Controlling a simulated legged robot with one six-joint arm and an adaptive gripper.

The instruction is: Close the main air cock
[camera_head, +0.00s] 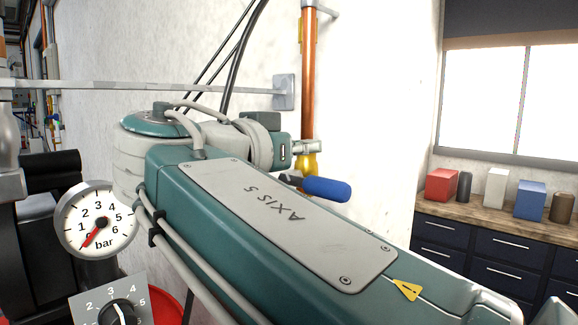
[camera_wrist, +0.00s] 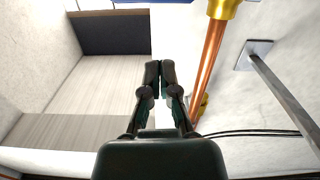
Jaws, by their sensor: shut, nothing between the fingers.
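The air cock has a blue lever handle (camera_head: 326,189) and a brass body (camera_head: 308,165) on a vertical copper pipe (camera_head: 308,80) in the head view. The handle sticks out sideways to the right from the body. In the wrist view the copper pipe (camera_wrist: 208,70) and a brass fitting (camera_wrist: 223,8) show right of the fingers, and a blue strip (camera_wrist: 150,3), perhaps the handle, lies at the top edge. My gripper (camera_wrist: 159,68) is shut and empty, apart from the pipe and fitting.
A pressure gauge (camera_head: 97,220) has its needle at the low end, with a dial knob (camera_head: 120,312) below it. A grey rail (camera_head: 150,87) runs to a wall plate (camera_head: 284,92). A counter (camera_head: 480,213) with several boxes and canisters stands at the right, under a window.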

